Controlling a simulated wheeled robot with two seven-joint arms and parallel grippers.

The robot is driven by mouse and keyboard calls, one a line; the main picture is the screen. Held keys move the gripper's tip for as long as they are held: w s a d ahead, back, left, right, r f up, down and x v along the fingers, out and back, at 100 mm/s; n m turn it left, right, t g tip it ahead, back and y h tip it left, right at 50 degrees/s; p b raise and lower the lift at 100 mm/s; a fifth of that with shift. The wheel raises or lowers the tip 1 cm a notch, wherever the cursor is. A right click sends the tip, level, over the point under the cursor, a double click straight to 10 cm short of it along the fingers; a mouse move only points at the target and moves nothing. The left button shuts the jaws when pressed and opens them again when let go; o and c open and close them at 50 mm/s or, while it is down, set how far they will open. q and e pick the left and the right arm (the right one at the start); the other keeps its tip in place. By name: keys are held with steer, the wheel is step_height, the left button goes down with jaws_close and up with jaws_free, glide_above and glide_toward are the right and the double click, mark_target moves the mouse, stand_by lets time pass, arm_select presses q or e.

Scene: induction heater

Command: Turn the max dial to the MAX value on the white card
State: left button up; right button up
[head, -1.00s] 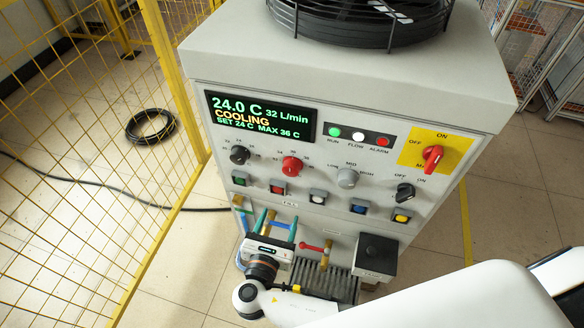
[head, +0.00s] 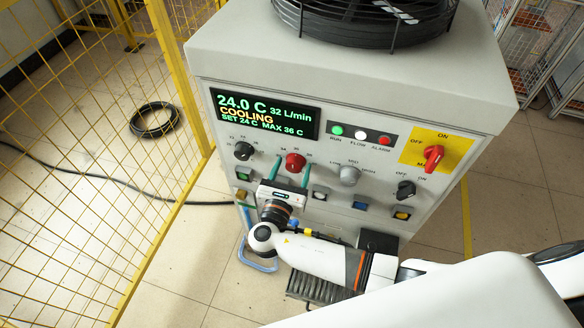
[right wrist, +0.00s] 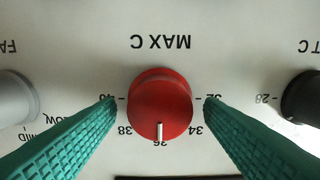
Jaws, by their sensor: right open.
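The red max dial (head: 295,161) is on the front panel of the grey cooling unit, below the screen. In the right wrist view, which is upside down, the red dial (right wrist: 160,104) sits under the label MAX C, and its white pointer line is at 36. My right gripper (head: 291,171) is open, with one teal finger on each side of the dial. In the wrist view the fingers (right wrist: 161,108) show gaps to the dial on both sides. The screen (head: 264,114) reads 24.0 C, COOLING, SET 24 C, MAX 36 C. No white card shows. My left gripper is out of view.
A black dial (head: 243,151) is left of the red one and a grey dial (head: 350,175) is right of it. Coloured push buttons run below. A red switch on a yellow plate (head: 437,149) is at the right. A yellow mesh fence (head: 85,200) stands on the left.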

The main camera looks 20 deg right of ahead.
steer(key=shift+w, duration=0.1)
steer(key=c, duration=0.9)
steer(key=shift+c, duration=0.2)
